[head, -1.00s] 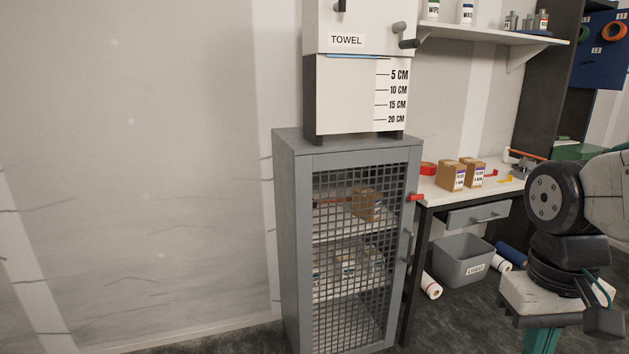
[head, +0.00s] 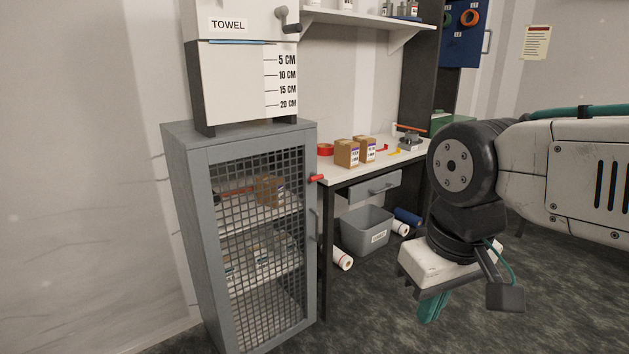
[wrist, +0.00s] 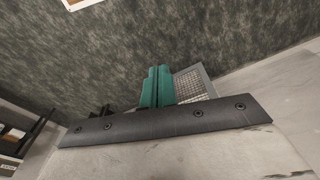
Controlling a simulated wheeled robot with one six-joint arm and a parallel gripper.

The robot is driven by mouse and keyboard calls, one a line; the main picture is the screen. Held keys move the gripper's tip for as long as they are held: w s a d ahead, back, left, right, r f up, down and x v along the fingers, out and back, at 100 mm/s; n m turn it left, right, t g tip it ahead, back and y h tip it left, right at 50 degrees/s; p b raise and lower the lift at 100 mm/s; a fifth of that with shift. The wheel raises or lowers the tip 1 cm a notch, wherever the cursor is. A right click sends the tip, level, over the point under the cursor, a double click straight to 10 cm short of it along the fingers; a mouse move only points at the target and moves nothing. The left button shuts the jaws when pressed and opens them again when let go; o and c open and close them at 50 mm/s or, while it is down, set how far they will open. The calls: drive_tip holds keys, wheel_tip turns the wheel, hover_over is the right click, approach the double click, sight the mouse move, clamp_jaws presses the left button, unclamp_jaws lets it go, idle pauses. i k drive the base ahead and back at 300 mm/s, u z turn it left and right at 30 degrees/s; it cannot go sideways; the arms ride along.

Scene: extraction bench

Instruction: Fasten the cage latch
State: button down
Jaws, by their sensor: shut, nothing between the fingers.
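The grey cage (head: 190,220) stands at the left of centre in the head view, with a mesh door (head: 262,250) on its front that looks closed. A red latch handle (head: 317,178) sticks out at the upper right edge of the door. I cannot tell from here whether the latch is engaged. My gripper (head: 430,308) has teal fingers and hangs pointing down, well to the right of the cage and apart from it. In the wrist view my gripper (wrist: 157,85) is shut and empty, and part of the mesh (wrist: 192,82) shows just beyond it.
A towel dispenser (head: 228,85) stands on the cage. The bench (head: 345,177) to its right holds brown boxes (head: 347,153) and red tape (head: 325,149). A grey bin (head: 366,232) and rolls (head: 342,259) lie beneath. Floor in front of the bench is clear.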

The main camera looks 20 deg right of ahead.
sight(313, 177)
drive_tip(key=k, duration=0.6)
drive_tip(key=z, duration=0.65)
drive_tip(key=i, duration=1.65)
drive_tip(key=u, duration=0.65)
